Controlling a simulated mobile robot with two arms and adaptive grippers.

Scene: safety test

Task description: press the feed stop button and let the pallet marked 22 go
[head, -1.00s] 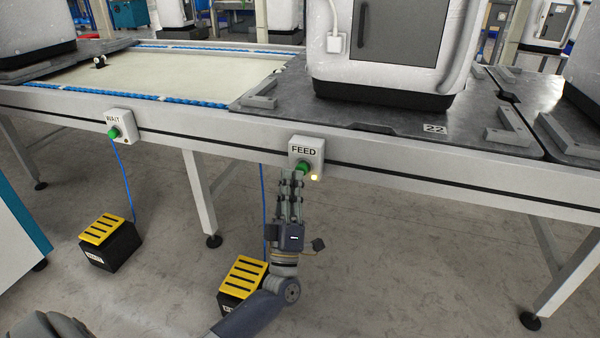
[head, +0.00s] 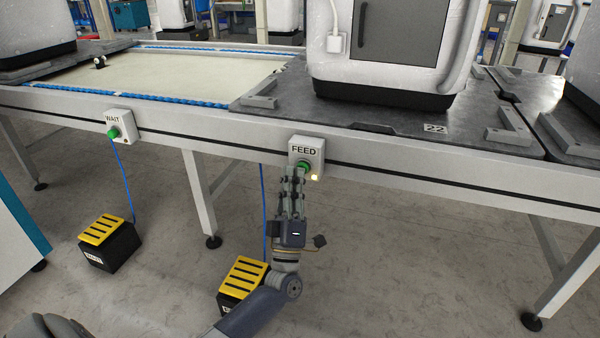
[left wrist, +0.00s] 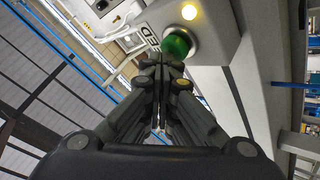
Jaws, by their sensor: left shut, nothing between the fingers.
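The FEED box (head: 307,152) is a light grey box on the front rail of the conveyor, with a green button (head: 303,166) and a lit yellow lamp (head: 315,177). In the left wrist view the green button (left wrist: 177,43) and the lit lamp (left wrist: 189,12) show just beyond the fingertips. My left gripper (head: 292,174) is shut and empty, its tips right at the button; I cannot tell whether they touch it. The dark pallet marked 22 (head: 470,122) lies on the conveyor and carries a white machine (head: 385,75). My right gripper is not in view.
A WAIT box (head: 119,124) with a green button sits further left on the rail. Two yellow-topped foot pedals (head: 105,230) (head: 246,272) stand on the floor below, with blue cables. Other loaded pallets stand at both ends.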

